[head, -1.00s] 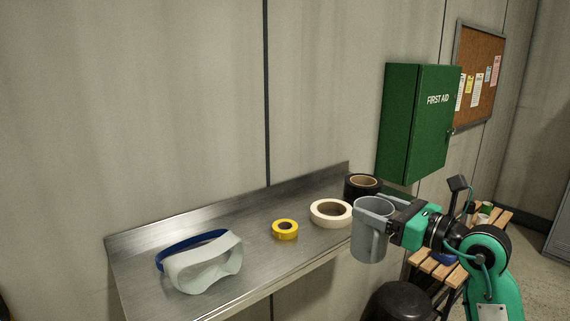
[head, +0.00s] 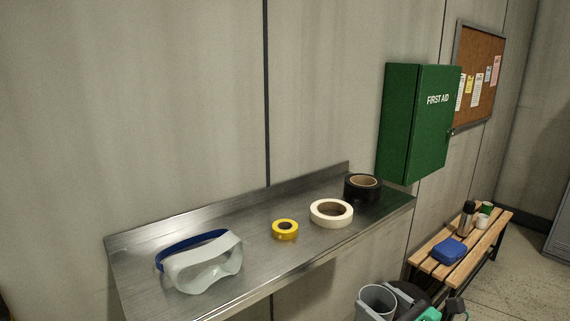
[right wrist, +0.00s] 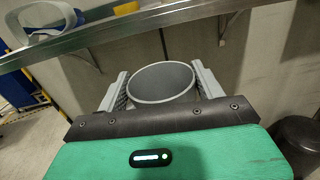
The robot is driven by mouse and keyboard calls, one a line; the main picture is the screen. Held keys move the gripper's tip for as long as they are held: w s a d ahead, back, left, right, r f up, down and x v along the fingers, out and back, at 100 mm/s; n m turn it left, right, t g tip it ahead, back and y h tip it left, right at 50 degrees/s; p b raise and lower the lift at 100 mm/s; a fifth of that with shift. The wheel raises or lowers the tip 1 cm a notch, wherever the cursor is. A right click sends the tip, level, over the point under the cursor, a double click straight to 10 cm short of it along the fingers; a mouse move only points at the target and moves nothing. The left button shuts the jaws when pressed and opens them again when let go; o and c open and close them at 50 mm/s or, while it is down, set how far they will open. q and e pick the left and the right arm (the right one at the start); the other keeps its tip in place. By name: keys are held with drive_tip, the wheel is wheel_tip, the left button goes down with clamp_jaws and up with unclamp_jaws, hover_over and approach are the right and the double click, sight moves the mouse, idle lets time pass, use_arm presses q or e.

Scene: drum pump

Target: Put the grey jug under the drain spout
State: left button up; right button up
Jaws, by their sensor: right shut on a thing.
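The grey jug (head: 377,300) is at the bottom edge of the head view, below and in front of the shelf's right end. My right gripper (head: 398,300) is shut on it. In the right wrist view the jug (right wrist: 161,82) is between the two fingers of my right gripper (right wrist: 160,90), with its round open top showing and its inside looking empty. The jug's lower part is cut off in the head view. No drain spout shows in either view. My left gripper is not in view.
A steel shelf (head: 255,265) holds goggles (head: 203,266), yellow tape (head: 285,230), white tape (head: 331,214) and black tape (head: 362,188). A green first-aid cabinet (head: 415,125) hangs on the wall. A wooden bench (head: 428,264) and a dark stool (right wrist: 300,140) stand at right.

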drive_tip(key=s+d+f+m+h, duration=0.1)
drive_tip(key=s+f, duration=0.4)
drive_tip(key=f, duration=0.2)
drive_tip(key=shift+s+d+f+t+h, duration=0.3)
drive_tip(key=shift+t+h, duration=0.1)
drive_tip(key=w+a+r+n+g+y, duration=0.1)
drive_tip(key=w+r, duration=0.3)
drive_tip(key=r, duration=0.5)
drive_tip(key=w+a+r+n+g+y, duration=0.1)
drive_tip(key=w+r+y, duration=0.15)
drive_tip(key=r, duration=0.55)
drive_tip(key=w+a+r+n+g, duration=0.1)
drive_tip(key=w+r, duration=0.4)
drive_tip(key=r, duration=0.4)
drive_tip(key=s+d+f+m+t+h, duration=0.1)
drive_tip(key=s+f, duration=0.2)
drive_tip(key=f, duration=0.5)
drive_tip(key=s+d+f+m+t+h, duration=0.1)
drive_tip(key=s+f, duration=0.3)
drive_tip(key=f, duration=0.5)
drive_tip(key=s+d+f+m+t+h, duration=0.1)
drive_tip(key=s+f, duration=0.3)
drive_tip(key=f, duration=0.5)
drive_tip(key=shift+s, duration=0.25)
drive_tip(key=shift+w+h, duration=0.1)
drive_tip(key=shift+h, duration=0.15)
